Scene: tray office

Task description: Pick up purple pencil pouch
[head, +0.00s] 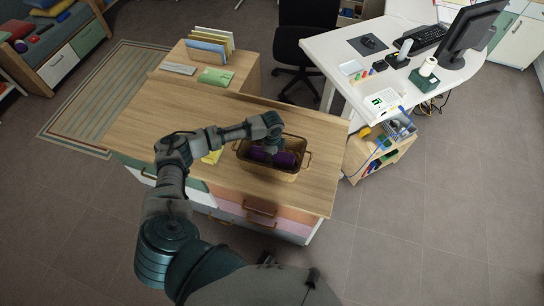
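The purple pencil pouch (286,160) lies in a brown tray (270,175) with side handles on the wooden desk. My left gripper (271,150) points down into the tray over the middle of the pouch, with purple showing on both sides of it. Its fingertips are hidden, so I cannot tell whether it is open or shut on the pouch. My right gripper is not in view.
The wooden desk (130,115) is mostly bare left of the tray. A green folder (215,77) and upright files lie at the back. A white desk (345,50) stands right.

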